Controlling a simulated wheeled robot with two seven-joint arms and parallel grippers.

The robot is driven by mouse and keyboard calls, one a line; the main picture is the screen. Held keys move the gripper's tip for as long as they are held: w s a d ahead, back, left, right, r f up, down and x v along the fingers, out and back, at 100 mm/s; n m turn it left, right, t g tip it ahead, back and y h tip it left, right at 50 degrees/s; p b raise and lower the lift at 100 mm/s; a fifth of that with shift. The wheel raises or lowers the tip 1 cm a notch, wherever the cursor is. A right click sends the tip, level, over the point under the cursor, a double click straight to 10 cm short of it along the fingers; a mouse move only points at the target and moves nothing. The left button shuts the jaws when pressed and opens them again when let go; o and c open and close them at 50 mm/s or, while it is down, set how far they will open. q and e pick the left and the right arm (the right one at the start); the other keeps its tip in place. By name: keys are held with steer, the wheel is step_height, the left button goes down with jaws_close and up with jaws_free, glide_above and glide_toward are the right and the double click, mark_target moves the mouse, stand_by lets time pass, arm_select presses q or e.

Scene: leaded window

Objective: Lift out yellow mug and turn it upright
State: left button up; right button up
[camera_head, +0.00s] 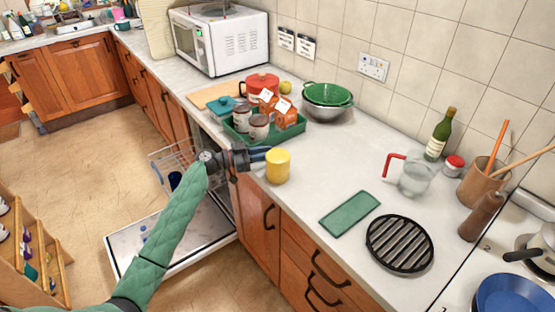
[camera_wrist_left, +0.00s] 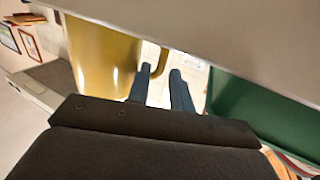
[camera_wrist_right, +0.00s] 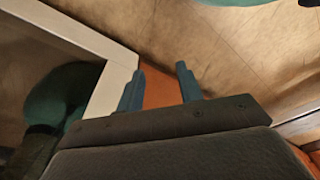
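The yellow mug (camera_head: 278,167) stands on the white counter near its front edge, and its pale round top faces up. I cannot tell for certain whether that top is the open mouth or the base. My left gripper (camera_head: 262,156) is at the mug's left side. In the left wrist view the mug (camera_wrist_left: 105,55) is close on the left, and its handle reaches toward the gap between the fingertips (camera_wrist_left: 161,70). These fingers are partly apart, with a gap around the handle. My right gripper (camera_wrist_right: 158,72) is open and empty, low over the floor and away from the mug.
The dishwasher stands open with its rack (camera_head: 165,160) and lowered door (camera_head: 170,240) below the counter. A green tray (camera_head: 238,136) with jars and cartons is behind the mug. A green mat (camera_head: 350,213), black trivet (camera_head: 400,243) and glass jug (camera_head: 415,178) are to the right.

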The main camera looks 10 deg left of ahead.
arm_select(q)
steer(key=shift+w+d, duration=0.25)
steer(key=shift+d, duration=0.05)
jaws_close()
steer(key=shift+r, duration=0.1)
